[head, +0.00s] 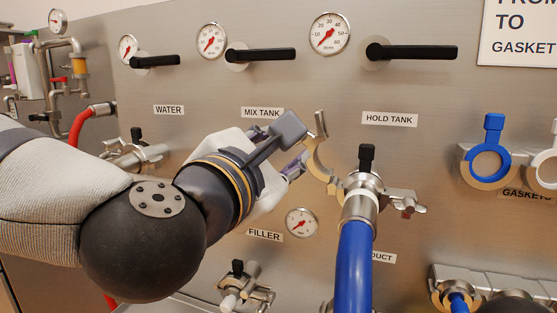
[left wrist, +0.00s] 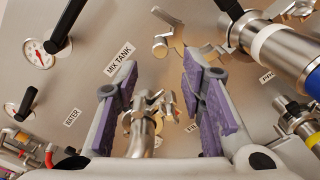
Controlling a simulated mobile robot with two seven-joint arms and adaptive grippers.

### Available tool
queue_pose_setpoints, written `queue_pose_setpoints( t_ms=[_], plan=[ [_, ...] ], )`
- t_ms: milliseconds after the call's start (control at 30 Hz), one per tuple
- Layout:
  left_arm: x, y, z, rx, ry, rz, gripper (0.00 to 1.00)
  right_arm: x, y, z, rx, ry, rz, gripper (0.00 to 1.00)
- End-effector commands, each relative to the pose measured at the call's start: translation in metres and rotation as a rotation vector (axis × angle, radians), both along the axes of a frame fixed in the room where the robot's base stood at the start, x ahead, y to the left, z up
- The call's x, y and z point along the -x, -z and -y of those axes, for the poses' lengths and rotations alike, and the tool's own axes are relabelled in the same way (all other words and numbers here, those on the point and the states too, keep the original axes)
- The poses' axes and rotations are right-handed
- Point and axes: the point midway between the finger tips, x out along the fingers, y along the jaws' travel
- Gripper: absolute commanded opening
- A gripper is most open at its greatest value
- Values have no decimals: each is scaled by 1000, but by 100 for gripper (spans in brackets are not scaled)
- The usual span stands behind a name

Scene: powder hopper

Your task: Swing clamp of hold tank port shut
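The hold tank port (head: 362,190) is below the HOLD TANK label, with a steel ferrule and blue hose (head: 354,260) at it. Its clamp (head: 318,150) hangs open, with the bronze-coloured curved half swung out to the left of the port. The clamp half also shows in the left wrist view (left wrist: 168,40), beyond the fingertips. My left gripper (head: 293,148) is just left of this half, fingers apart and nothing held. In the left wrist view, its purple-padded fingers (left wrist: 153,88) are spread wide. Whether a finger touches the clamp I cannot tell. My right gripper is not seen.
Black valve handles (head: 412,52) and gauges (head: 329,34) line the panel above. A filler port (head: 245,285) is below, and a blue gasket (head: 490,158) hangs at right. The mix tank port is mostly hidden behind my left arm.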

Motion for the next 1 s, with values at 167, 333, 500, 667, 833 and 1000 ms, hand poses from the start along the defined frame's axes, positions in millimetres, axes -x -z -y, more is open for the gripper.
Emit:
queue_pose_setpoints(
  t_ms=[167,333,500,667,833,1000],
  plan=[
    [-21,3,6,9,-4,-5,37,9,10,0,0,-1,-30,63],
    [-52,5,17,6,-1,-6,37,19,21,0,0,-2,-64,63],
    [-74,-1,25,3,0,0,37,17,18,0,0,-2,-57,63],
    [-84,-1,27,3,-1,1,37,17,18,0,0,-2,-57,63],
    [-85,-2,27,3,-1,3,37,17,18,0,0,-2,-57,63],
    [-86,-2,27,3,-3,3,20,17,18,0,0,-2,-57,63]
  ],
)
